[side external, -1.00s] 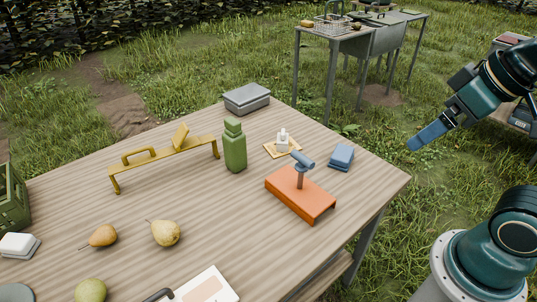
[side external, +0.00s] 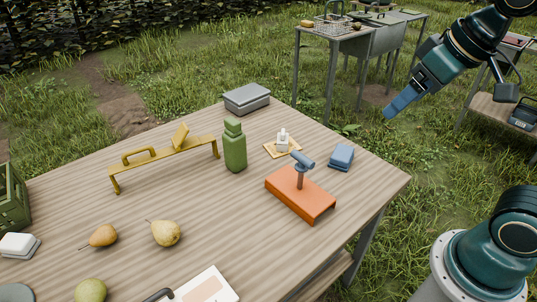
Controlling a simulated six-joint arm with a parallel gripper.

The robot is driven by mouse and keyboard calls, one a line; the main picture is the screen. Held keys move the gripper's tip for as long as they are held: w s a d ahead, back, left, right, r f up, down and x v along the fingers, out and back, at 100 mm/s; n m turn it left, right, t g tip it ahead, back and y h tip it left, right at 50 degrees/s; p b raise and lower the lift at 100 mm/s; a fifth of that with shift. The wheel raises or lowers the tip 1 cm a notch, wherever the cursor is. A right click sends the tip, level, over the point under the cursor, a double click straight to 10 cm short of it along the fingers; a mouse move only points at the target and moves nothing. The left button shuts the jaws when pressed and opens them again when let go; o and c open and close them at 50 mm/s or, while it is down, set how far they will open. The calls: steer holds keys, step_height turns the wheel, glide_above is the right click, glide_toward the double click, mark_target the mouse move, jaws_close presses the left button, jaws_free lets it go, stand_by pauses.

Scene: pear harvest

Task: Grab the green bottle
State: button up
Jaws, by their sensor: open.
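The green bottle (side external: 235,148) stands upright on the wooden table (side external: 130,205), near its back middle. My gripper (side external: 390,112), with blue fingers, is in the air to the right of the table's back right edge, higher in the picture than the bottle and well apart from it. It is open and holds nothing that I can see. The gap between its fingers is hard to make out from this side.
A yellow rack (side external: 160,156) stands left of the bottle and a grey box (side external: 246,98) behind it. To its right are a small pale dispenser (side external: 282,142), an orange stand (side external: 300,196) and a blue block (side external: 342,155). Pears (side external: 165,233) lie in front.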

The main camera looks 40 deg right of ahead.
steer(key=w+a+r, duration=0.1)
steer(key=w+r, duration=0.1)
steer(key=w, duration=0.7)
glide_above(233, 121)
steer(key=s, duration=0.4)
step_height(233, 121, down, 14)
steer(key=shift+f+n+g, duration=0.15)
steer(key=shift+n+g, duration=0.15)
steer(key=shift+g, duration=0.1)
steer(key=shift+w, duration=0.15)
steer(key=shift+x, duration=4.25)
steer(key=shift+f, duration=0.2)
steer(key=shift+x, duration=2.4)
